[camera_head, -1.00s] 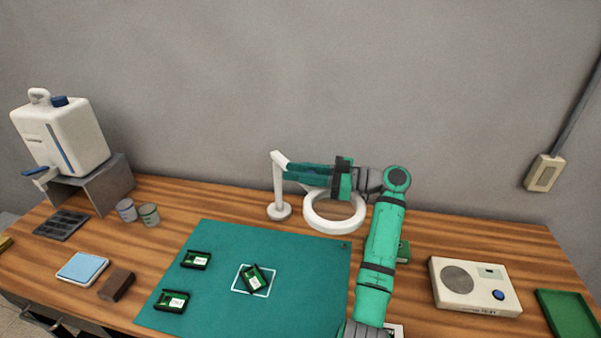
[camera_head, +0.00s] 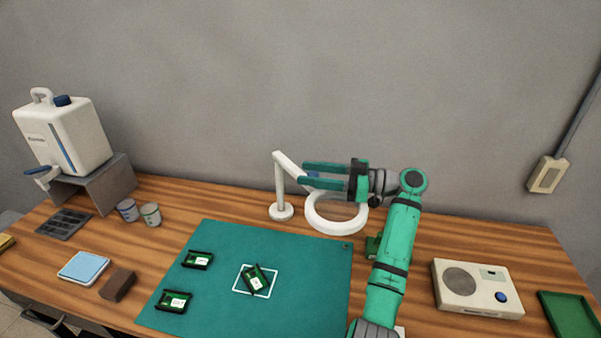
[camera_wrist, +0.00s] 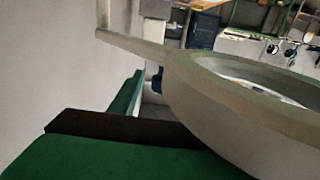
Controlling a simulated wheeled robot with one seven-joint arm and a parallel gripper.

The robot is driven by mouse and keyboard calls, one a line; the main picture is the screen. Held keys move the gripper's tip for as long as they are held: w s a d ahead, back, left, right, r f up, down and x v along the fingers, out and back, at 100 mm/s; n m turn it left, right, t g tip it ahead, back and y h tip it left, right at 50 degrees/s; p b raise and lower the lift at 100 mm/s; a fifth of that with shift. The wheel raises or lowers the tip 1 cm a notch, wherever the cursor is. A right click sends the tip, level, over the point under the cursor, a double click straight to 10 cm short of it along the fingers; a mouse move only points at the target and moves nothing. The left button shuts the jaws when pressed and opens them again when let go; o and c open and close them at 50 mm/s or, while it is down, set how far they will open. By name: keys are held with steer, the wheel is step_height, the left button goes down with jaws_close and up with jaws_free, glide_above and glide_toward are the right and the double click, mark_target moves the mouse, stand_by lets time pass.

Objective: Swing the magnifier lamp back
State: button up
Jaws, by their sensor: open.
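The white magnifier lamp (camera_head: 281,190) stands at the back of the bench, behind the teal mat. Its ring head (camera_head: 336,228) hangs over the bench at the mat's back right corner. My gripper (camera_head: 304,174) is open, its two green fingers pointing left above the ring, near the lamp's arm. A small blue part shows by the fingers. In the wrist view the pale ring (camera_wrist: 235,110) fills the right side, with the lamp's arm (camera_wrist: 135,43) running to the upper left. A green finger (camera_wrist: 125,100) shows beside it. I cannot tell whether the fingers touch the lamp.
The teal mat (camera_head: 215,270) bears several dark green boards, one within a white square outline. A white device (camera_head: 476,288) and a green tray (camera_head: 568,316) lie at right. Cups (camera_head: 150,214) and a jug on a grey stand (camera_head: 100,185) are at left.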

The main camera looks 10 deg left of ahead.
steer(key=d, duration=0.4)
steer(key=s+d, duration=0.1)
steer(key=d, duration=0.2)
steer(key=shift+d, duration=0.1)
